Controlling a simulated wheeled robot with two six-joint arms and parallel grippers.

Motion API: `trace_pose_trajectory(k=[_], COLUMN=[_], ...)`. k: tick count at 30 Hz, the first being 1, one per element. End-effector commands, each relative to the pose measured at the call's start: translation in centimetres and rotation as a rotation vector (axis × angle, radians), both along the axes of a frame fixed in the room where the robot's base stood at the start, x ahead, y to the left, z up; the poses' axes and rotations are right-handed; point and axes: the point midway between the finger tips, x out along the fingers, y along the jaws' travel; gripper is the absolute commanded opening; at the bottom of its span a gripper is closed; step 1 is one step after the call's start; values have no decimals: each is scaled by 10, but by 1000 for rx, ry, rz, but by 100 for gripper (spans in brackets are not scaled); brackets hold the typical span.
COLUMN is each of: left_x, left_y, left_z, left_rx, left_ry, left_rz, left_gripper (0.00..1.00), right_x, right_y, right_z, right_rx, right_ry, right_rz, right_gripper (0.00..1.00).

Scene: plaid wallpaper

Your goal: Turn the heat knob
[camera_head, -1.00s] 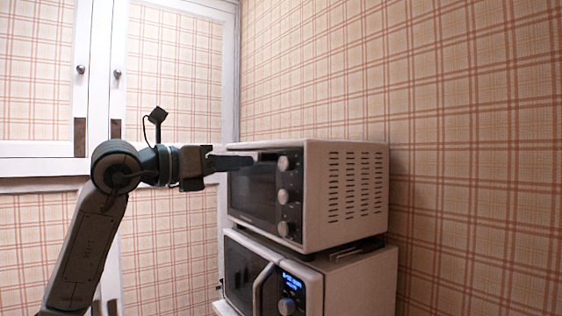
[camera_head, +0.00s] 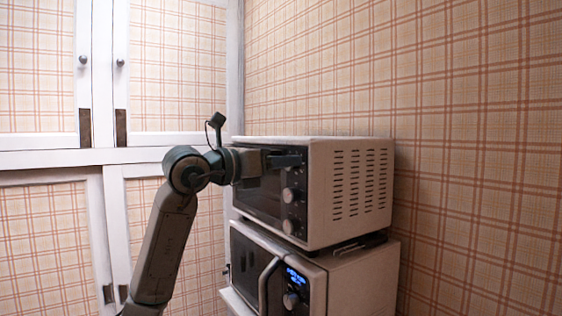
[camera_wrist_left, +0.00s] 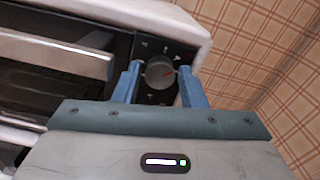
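A white toaster oven (camera_head: 325,190) has a dark front with a column of round knobs on its right side. In the head view my left gripper (camera_head: 287,160) reaches from the left to the top of this column and hides the top knob. My left gripper (camera_wrist_left: 159,70) is open, with one blue finger on each side of the knob and small gaps visible. The middle knob (camera_head: 290,195) and bottom knob (camera_head: 289,226) are uncovered. My right gripper is not in view.
A microwave (camera_head: 340,277) with a lit blue display stands under the toaster oven. The oven's door handle (camera_wrist_left: 60,52) lies left of the knob in the wrist view. White cabinets (camera_head: 100,155) stand behind on the left. A plaid wall (camera_head: 470,150) is on the right.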

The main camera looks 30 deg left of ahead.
Motion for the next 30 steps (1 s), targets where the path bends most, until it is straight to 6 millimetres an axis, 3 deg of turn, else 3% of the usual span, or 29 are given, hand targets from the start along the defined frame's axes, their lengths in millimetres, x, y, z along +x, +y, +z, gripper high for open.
trace_pose_trajectory(k=[3, 8, 20, 30], left_x=[0, 0, 0, 0], left_y=[0, 0, 0, 0], left_z=[0, 0, 1, 1], left_rx=[0, 0, 62, 301], left_ry=[0, 0, -26, -123], left_rz=[0, 0, 0, 1], left_gripper=[36, 6, 6, 6], right_x=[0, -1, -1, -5], right_y=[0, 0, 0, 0], right_z=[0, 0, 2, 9], right_rx=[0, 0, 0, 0], right_ry=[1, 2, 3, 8], right_rz=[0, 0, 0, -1], right_gripper=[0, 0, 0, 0])
